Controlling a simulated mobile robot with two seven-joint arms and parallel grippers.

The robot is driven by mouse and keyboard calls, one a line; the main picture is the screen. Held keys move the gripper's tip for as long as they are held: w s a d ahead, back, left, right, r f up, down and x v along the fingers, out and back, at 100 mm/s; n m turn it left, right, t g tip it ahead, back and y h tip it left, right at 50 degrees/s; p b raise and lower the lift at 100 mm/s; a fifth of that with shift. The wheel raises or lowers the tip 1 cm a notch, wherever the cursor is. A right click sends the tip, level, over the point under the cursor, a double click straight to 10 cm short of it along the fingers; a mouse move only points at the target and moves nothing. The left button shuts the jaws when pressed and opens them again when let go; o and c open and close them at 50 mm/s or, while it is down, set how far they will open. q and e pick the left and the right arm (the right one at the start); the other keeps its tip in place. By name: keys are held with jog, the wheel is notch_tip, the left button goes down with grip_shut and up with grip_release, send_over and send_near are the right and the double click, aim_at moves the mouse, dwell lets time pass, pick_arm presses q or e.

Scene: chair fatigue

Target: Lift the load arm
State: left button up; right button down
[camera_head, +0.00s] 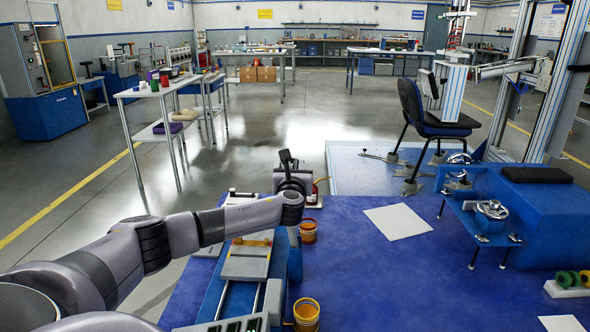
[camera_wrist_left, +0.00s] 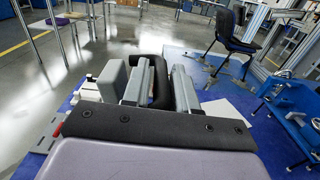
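My left gripper (camera_head: 291,186) is beyond the blue bench fixture, at the middle of the head view. In the left wrist view its grey fingers (camera_wrist_left: 169,88) stand a small gap apart, with a curved black bar (camera_wrist_left: 161,63) between and behind them. I cannot tell whether the fingers press on the bar. A black upright part (camera_head: 287,160) shows just past the gripper in the head view. I cannot make out for sure which part is the load arm. The dark blue chair (camera_head: 425,115) stands on the pale test platform at the right. My right gripper is not in view.
Orange cups (camera_head: 306,314) stand beside the fixture (camera_head: 247,262). A blue unit with a handwheel (camera_head: 492,210) is at right. Open floor lies left, before a workbench (camera_head: 157,90).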

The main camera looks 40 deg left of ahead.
pick_arm(q)
grip_shut()
jog(key=shift+n, duration=0.9)
jog(key=shift+s+a+f+p, duration=0.15)
jog(key=shift+s+a+p, duration=0.1)
jog(key=shift+s+a, duration=0.55)
jog(key=shift+s+a+f+p, duration=0.1)
jog(key=shift+s+a+p, duration=0.1)
jog(key=shift+s+a, duration=0.6)
jog(key=shift+w+a, duration=0.1)
jog(key=shift+w, duration=0.1)
grip_release()
